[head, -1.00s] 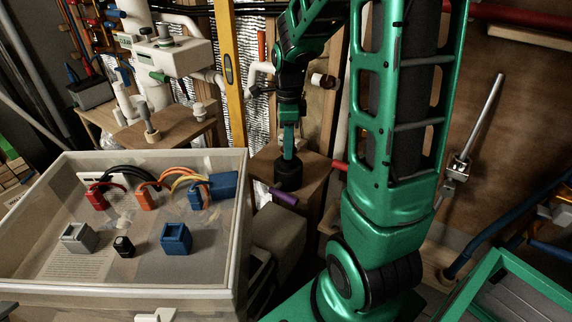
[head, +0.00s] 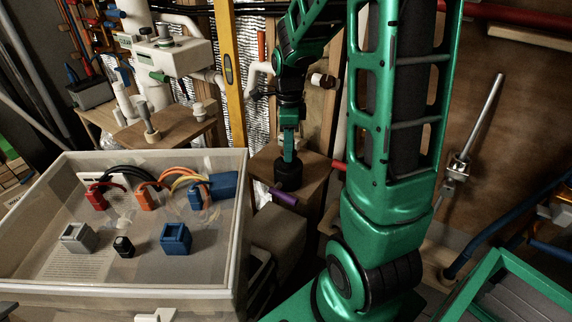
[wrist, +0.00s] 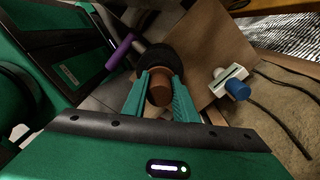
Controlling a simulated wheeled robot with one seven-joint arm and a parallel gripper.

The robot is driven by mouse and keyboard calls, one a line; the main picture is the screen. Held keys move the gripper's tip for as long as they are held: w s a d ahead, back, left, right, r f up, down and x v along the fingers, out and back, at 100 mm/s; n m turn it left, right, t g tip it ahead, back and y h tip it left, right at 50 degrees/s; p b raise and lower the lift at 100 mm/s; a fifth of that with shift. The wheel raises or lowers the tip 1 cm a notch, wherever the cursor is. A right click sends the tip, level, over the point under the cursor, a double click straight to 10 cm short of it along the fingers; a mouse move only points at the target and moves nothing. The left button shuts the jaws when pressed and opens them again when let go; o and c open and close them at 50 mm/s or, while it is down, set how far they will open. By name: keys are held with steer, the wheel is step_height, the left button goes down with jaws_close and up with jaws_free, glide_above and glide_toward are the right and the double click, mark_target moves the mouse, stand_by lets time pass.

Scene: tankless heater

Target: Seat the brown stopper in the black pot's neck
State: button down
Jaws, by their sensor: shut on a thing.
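The black pot (head: 288,177) stands on a wooden block below my gripper in the head view. In the wrist view its dark rounded body (wrist: 158,56) shows behind my fingers. The brown stopper (wrist: 160,91) is between the two green fingers of my gripper (wrist: 160,80), which are shut on it. It overlaps the pot in the wrist view. In the head view my gripper (head: 289,157) points straight down right above the pot, and the stopper is hidden. The pot's neck is hidden too, so I cannot tell how far the stopper sits in it.
A wooden block (head: 311,172) bears the pot. A purple cylinder (head: 285,198) sticks out close in front of it. A clear-sided bin (head: 240,225) with connectors stands at the left. A yellow level (head: 229,70) stands upright behind. A white-and-blue valve (wrist: 232,85) shows in the wrist view.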

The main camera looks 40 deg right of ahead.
steer(key=shift+f, duration=0.35)
stand_by(0.3)
steer(key=c, duration=1.4)
jaws_free()
steer(key=shift+o, duration=0.2)
steer(key=shift+r, duration=0.15)
step_height(320, 180, up, 10)
steer(key=shift+r, duration=0.25)
steer(key=s+a+f+n, duration=0.1)
steer(key=s+n, duration=0.8)
steer(key=s, duration=0.2)
steer(key=s+a+f+n, duration=0.1)
steer(key=s+f+n, duration=0.1)
steer(key=s+n, duration=0.8)
steer(key=shift+s, duration=1.05)
